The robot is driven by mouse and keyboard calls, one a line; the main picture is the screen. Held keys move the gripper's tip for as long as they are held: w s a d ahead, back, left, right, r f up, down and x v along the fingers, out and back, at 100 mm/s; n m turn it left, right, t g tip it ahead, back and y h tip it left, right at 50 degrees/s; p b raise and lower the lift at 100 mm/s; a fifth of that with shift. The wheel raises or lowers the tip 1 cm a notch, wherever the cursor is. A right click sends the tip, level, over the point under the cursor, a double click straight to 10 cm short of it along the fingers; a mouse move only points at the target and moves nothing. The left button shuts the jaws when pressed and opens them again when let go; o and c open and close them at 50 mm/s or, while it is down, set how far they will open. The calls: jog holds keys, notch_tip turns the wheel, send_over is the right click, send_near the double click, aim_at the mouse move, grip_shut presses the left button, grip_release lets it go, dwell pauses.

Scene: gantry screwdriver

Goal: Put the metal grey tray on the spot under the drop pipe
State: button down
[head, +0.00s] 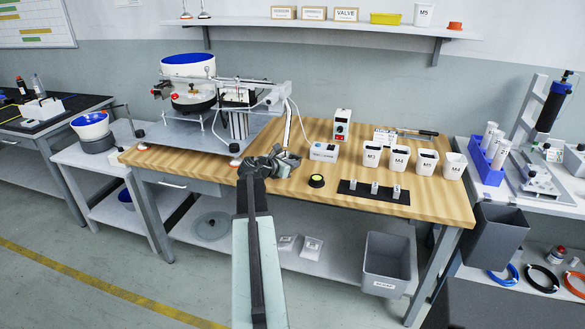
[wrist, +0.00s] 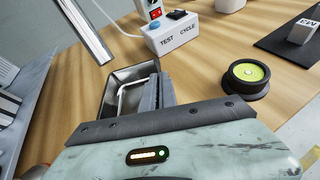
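The metal grey tray (wrist: 118,76) is a small open box just ahead of my gripper in the wrist view. A bent light handle (wrist: 122,97) shows over it and runs into my gripper (wrist: 156,90), whose narrow fingers look closed on it. In the head view my gripper (head: 272,164) is at the bench's middle, with part of the tray (head: 291,161) beyond it. The drop pipe (wrist: 84,28) slants down at upper left, its lower end close to the tray's far left corner. It also shows in the head view (head: 287,132). The spot under the pipe is hidden.
The test cycle box (wrist: 172,33) stands behind the tray, and a yellow-green round button (wrist: 247,74) is to its right. A feeder machine (head: 205,125) stands at left. White bins (head: 398,158) and a black strip with small blocks (head: 373,192) are at right.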

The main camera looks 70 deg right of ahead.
jog(key=c, duration=1.7)
grip_release()
jog(key=shift+r, duration=0.25)
jog(key=p+v, duration=0.4)
jog(key=v, duration=0.8)
jog(key=shift+f+p, duration=0.1)
jog(key=shift+p, duration=0.25)
